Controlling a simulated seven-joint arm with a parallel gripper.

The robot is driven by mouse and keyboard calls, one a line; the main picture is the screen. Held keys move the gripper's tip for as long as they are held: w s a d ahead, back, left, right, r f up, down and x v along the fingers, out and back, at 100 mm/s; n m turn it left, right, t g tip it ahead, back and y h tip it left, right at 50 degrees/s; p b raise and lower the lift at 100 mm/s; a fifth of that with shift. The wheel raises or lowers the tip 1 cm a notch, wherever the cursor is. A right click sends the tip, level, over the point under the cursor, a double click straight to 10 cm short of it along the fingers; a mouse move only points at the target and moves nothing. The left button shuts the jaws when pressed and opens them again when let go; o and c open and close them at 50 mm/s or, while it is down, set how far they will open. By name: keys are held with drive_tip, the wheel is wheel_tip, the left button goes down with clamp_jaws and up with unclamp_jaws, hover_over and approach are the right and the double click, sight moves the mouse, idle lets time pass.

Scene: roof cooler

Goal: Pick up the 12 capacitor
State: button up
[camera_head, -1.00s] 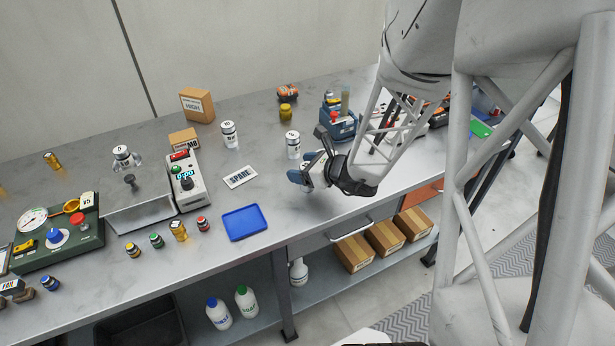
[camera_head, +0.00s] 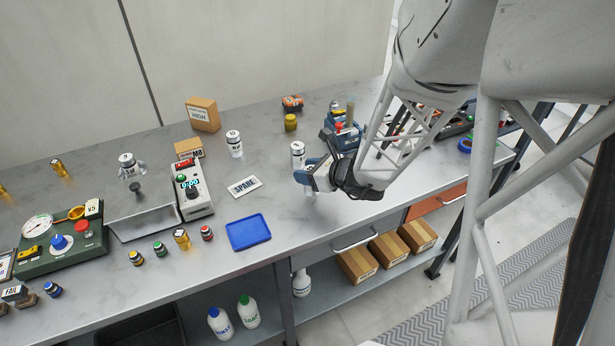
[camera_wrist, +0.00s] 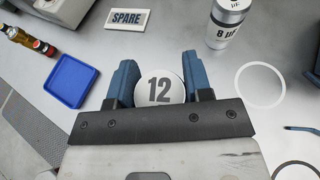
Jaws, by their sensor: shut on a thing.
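The 12 capacitor (camera_wrist: 160,88) is a white, round-topped can with a grey "12" on its end. In the wrist view it sits between the two blue fingers of my gripper (camera_wrist: 158,68), one on each side and pressed against it. In the head view my gripper (camera_head: 311,177) is low over the bench's front part, and a pale part of the can (camera_head: 321,180) shows at the fingers. The can's lower body is hidden, and I cannot tell whether it touches the bench.
A white 8 µF capacitor (camera_wrist: 226,22) stands just behind my gripper. A white ring (camera_wrist: 260,86) lies to its right. A blue tray (camera_head: 248,232) and a SPARE card (camera_head: 245,187) lie to the left. Blue equipment (camera_head: 340,132) stands close behind.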

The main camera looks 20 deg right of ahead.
drive_tip(key=s+a+r, duration=0.1)
drive_tip(key=s, duration=0.7)
drive_tip(key=s+a+r, duration=0.1)
drive_tip(key=s+a, duration=0.1)
drive_tip(key=s, duration=0.5)
drive_tip(key=shift+s+r, duration=0.25)
drive_tip(key=shift+s, duration=0.1)
drive_tip(key=shift+w, duration=0.15)
